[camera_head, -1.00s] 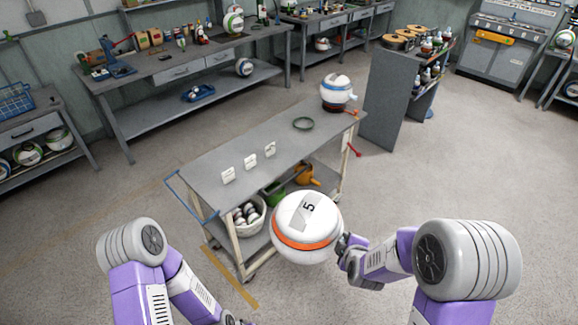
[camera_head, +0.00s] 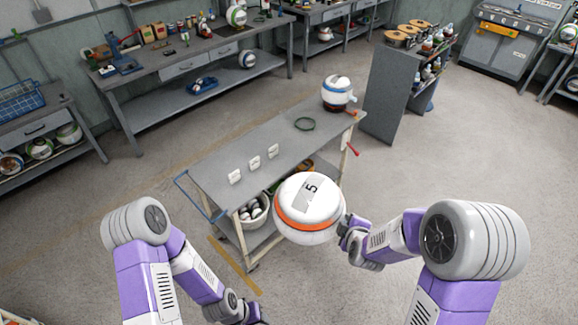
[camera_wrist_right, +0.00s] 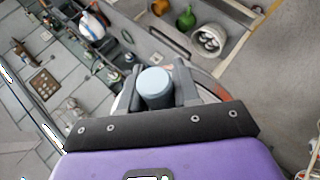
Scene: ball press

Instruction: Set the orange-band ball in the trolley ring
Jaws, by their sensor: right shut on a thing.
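The white ball with an orange band and a "5" label (camera_head: 309,208) is held in the air in front of the trolley's near long side. My right gripper (camera_head: 350,240) reaches it from the right. In the right wrist view its fingers (camera_wrist_right: 157,88) are closed around a pale blue-grey peg (camera_wrist_right: 154,82) at the ball, which is mostly hidden there.
A blue-banded ball (camera_head: 338,90) sits on a dark support at the trolley's far end. Three white cards (camera_head: 254,162) stand on the top. A grey cabinet (camera_head: 390,98) stands behind; floor at right is clear.

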